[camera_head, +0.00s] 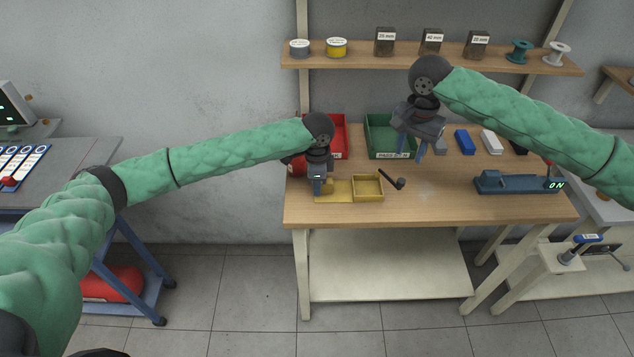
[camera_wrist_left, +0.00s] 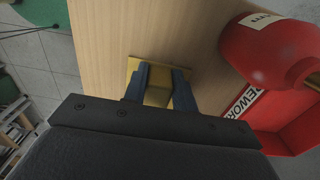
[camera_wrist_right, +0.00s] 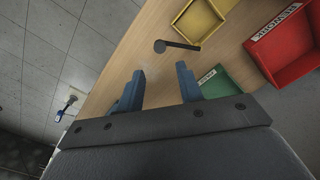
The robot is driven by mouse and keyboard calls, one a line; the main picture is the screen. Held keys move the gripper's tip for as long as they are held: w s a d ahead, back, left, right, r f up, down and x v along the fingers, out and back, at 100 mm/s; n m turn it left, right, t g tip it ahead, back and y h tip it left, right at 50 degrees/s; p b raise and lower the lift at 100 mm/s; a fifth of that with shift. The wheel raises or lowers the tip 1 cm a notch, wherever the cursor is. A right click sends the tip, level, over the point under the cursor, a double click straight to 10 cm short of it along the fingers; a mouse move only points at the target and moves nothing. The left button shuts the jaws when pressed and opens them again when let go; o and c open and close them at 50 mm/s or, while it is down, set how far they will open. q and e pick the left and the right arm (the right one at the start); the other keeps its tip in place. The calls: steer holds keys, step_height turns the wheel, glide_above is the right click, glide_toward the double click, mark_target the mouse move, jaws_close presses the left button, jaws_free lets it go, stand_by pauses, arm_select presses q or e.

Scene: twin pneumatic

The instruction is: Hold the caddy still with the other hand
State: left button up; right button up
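The yellow caddy (camera_head: 368,188) lies near the front left of the wooden table, an open square tray with a flatter yellow part on its left. My left gripper (camera_head: 317,188) points down at that left part. In the left wrist view its fingers (camera_wrist_left: 160,75) stand on both sides of a yellow block (camera_wrist_left: 157,97) and appear closed on it; the contact is partly hidden. My right gripper (camera_head: 421,153) is open and empty above the table, to the right of the caddy. The right wrist view shows its spread fingers (camera_wrist_right: 160,78) and the caddy's tray (camera_wrist_right: 200,25) beyond.
A black rod-like part (camera_head: 392,180) is beside the caddy's right edge. A red bin (camera_head: 340,140) and a green bin (camera_head: 385,140) stand behind. A blue device (camera_head: 515,184) reading ON sits at the right. Blue, white and black blocks lie behind it.

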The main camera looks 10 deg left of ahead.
jaws_close()
steer(key=w+d+f+n+g+y, duration=0.1)
steer(key=w+d+f+n+y, duration=0.1)
steer(key=w+d+n+y, duration=0.4)
steer(key=shift+w+d+n+y, duration=0.2)
steer(key=shift+d+n+y, duration=0.4)
steer(key=shift+d+n, duration=3.45)
steer(key=shift+a+n, duration=1.15)
steer(key=shift+a, duration=0.05)
